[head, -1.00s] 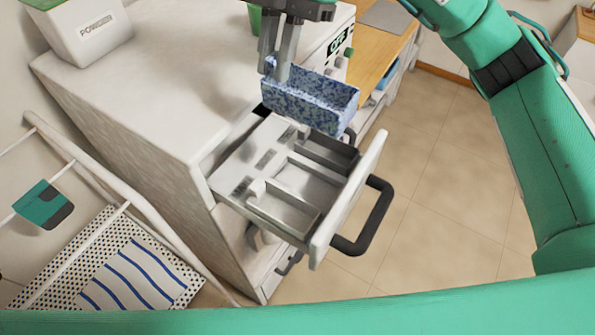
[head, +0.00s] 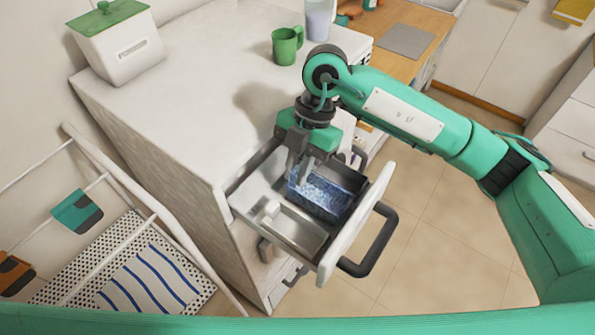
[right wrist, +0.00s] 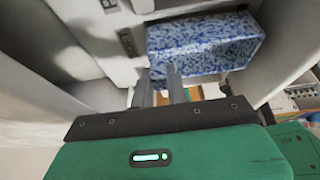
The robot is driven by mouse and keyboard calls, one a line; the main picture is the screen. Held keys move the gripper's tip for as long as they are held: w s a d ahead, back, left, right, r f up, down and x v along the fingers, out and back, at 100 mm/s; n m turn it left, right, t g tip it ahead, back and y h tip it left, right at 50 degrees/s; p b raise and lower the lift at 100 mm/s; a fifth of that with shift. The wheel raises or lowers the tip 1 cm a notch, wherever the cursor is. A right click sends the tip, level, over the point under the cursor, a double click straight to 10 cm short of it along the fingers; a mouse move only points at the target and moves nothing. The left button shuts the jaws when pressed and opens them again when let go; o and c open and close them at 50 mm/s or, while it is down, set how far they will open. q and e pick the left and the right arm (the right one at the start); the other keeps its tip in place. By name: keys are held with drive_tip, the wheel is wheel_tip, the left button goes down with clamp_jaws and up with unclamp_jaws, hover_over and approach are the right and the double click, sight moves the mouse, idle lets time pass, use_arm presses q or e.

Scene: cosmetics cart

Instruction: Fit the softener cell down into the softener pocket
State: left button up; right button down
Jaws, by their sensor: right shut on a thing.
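The softener cell (head: 322,196) is an open, blue-and-white speckled box. In the head view it sits low in the right rear compartment of the pulled-out drawer (head: 339,238), within the dark walls of that pocket (head: 340,173). I cannot tell whether it rests on the bottom. My right gripper (head: 299,178) points down and is shut on the cell's left end wall. The right wrist view shows the cell (right wrist: 205,45) beyond the fingers (right wrist: 160,82). My left gripper is not in view.
The front left compartment (head: 287,233) is empty, with a pale block at its edge. A dark handle (head: 378,248) sticks out from the drawer front. A green mug (head: 287,46) and a white box with a green lid (head: 119,45) stand on the white top. A drying rack is at left.

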wheel_tip(320, 180, down, 2)
drive_tip(key=shift+f+p, duration=0.2)
drive_tip(key=shift+p, duration=0.15)
drive_tip(key=shift+f, duration=0.3)
drive_tip(key=c, duration=1.4)
unclamp_jaws()
drive_tip(key=shift+r, duration=0.1)
drive_tip(key=shift+r, duration=0.15)
drive_tip(key=shift+w+d+r+b, duration=0.1)
drive_tip(key=shift+w+r+b, duration=0.15)
drive_tip(key=shift+b, duration=0.2)
drive_tip(key=shift+b+v, duration=2.2)
drive_tip(key=shift+v, duration=3.4)
